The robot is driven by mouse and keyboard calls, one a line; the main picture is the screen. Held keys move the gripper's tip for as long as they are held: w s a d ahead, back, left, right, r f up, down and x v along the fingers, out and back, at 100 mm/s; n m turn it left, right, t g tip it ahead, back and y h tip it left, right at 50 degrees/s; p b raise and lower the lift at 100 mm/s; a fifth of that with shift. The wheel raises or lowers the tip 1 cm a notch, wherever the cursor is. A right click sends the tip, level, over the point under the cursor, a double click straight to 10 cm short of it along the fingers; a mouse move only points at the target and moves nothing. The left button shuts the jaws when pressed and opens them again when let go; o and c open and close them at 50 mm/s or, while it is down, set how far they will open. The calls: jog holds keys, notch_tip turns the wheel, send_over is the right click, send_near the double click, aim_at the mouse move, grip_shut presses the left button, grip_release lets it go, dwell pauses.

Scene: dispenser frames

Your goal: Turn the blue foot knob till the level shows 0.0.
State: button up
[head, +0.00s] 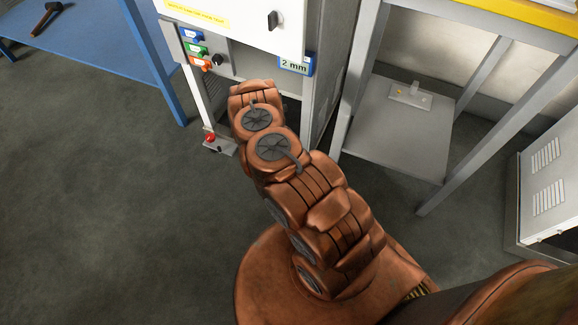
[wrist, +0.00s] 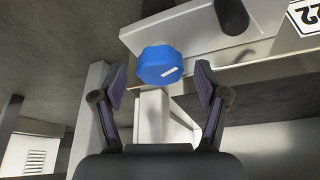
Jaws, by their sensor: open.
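The blue foot knob (wrist: 158,62) is faceted, with a white mark on its face, in the upper middle of the wrist view. My gripper (wrist: 160,80) is open, with one finger on each side of the knob in the picture. Dark gaps show between the fingers and the knob; I cannot tell how far along its axis the fingertips reach. In the head view my arm hides the blue knob and the gripper. A blue-framed sign (head: 295,65) on the white cabinet (head: 240,18) reads "2 mm"; I see no 0.0 reading.
A red knob (head: 210,138) sits at the cabinet's left foot. Blue, green and orange labelled controls (head: 194,48) are above it. A grey steel stand (head: 400,135) is close on the right. A blue table (head: 95,45) with a hammer (head: 46,18) is at left. The left floor is clear.

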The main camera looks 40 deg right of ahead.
jog(key=shift+r, duration=0.1)
jog(key=v, duration=1.1)
jog(key=shift+a+r, duration=0.2)
jog(key=shift+r, duration=0.15)
jog(key=shift+s, duration=0.1)
dwell(0.5)
